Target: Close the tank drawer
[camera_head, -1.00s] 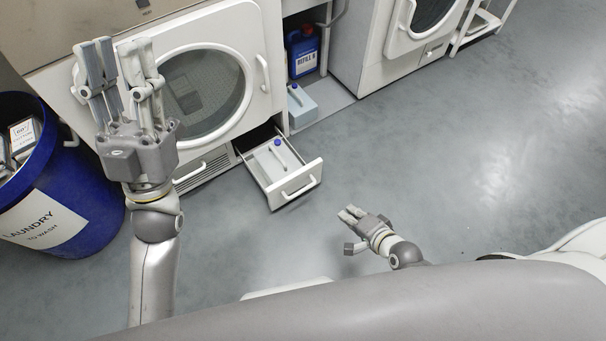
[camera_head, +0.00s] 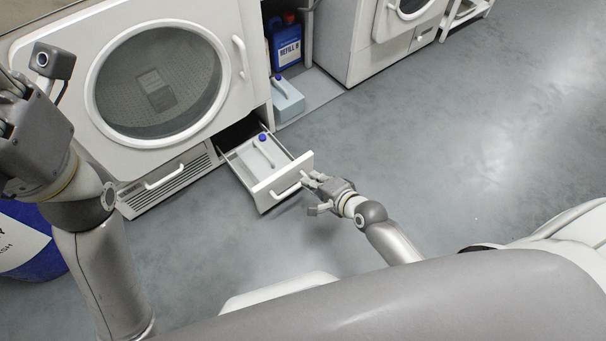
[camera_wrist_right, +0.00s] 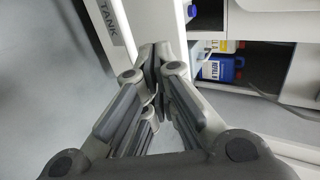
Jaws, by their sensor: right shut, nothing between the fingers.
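The tank drawer (camera_head: 282,181) is pulled out at the bottom of the white machine, under its round door. A white tank with a blue cap (camera_head: 262,138) lies in it. My right gripper (camera_head: 309,176) is shut and empty at the right end of the drawer front, by its handle; I cannot tell if it touches. In the right wrist view its closed fingers (camera_wrist_right: 154,60) point at the drawer front, marked TANK (camera_wrist_right: 107,22). My left gripper (camera_head: 12,85) is partly cut off at the left edge, its fingertips out of view.
A blue laundry bin (camera_head: 30,262) stands at the lower left. A blue refill canister (camera_head: 287,48) and a light grey-blue canister (camera_head: 287,100) stand in the bay right of the machine. Another white machine (camera_head: 372,45) is farther right. The floor to the right is clear.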

